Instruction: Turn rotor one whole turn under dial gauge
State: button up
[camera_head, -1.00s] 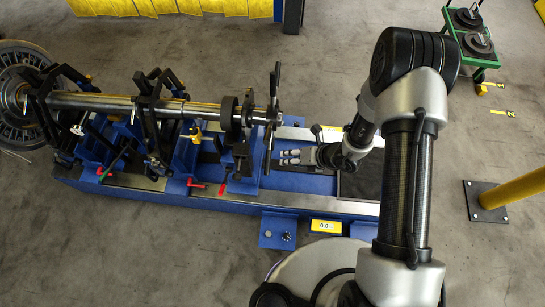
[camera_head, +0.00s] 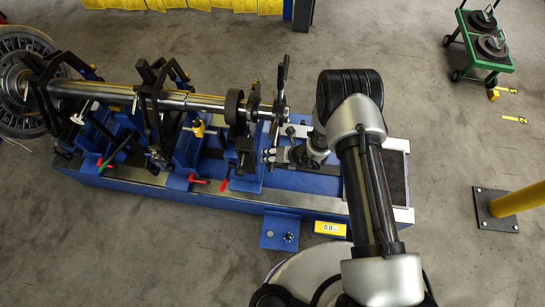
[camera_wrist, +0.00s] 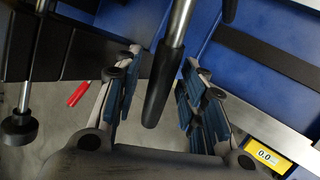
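The rotor (camera_head: 140,97) is a long steel shaft lying across black stands on a blue bench. Near its right end sit a dark disc (camera_head: 235,108) and a crossbar with dark grips (camera_head: 284,78). My gripper (camera_head: 272,156) is low beside this right end, above the bench. In the wrist view my gripper (camera_wrist: 160,80) is open, its blue-padded fingers apart. A steel rod with a black grip (camera_wrist: 161,88) shows between the fingers, with gaps on both sides; its depth is unclear. I cannot make out the gauge's probe.
Red-handled levers (camera_head: 198,180) stick out at the bench front, one also in the wrist view (camera_wrist: 78,94). A yellow post on a dark plate (camera_head: 496,209) stands at the right. A green cart (camera_head: 486,53) stands at the back right.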

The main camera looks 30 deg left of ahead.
grip_shut()
dwell(0.5)
dwell(0.3)
